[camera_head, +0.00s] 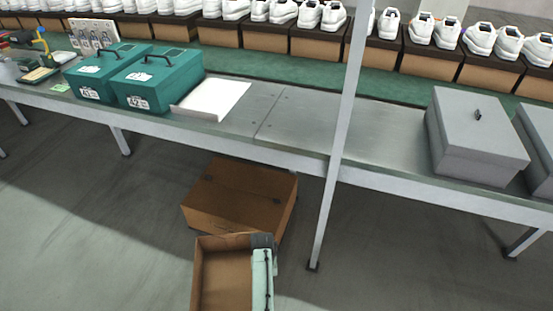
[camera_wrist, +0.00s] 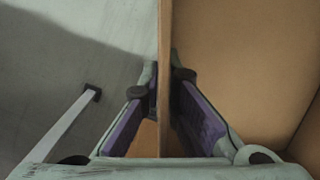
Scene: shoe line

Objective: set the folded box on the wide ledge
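An open brown cardboard box (camera_head: 212,285) is at the bottom of the head view, with its inside showing. My gripper (camera_head: 263,245) is at its right wall. In the wrist view my gripper (camera_wrist: 166,85) has its purple-padded fingers on both sides of a cardboard wall (camera_wrist: 166,40), one inside the box and one outside. The fingertips close on the wall. The box's underside is hidden. A long grey bench (camera_head: 310,125) runs across the view, with a green ledge (camera_head: 345,80) behind it. I cannot tell which one is the wide ledge.
A closed brown carton (camera_head: 240,195) sits on the floor below the bench. A slanted white post (camera_head: 338,145) stands before the bench. Green cases (camera_head: 160,80), a white tray (camera_head: 213,98) and grey boxes (camera_head: 472,135) occupy the bench; its middle is clear. Shoes stand on boxes behind.

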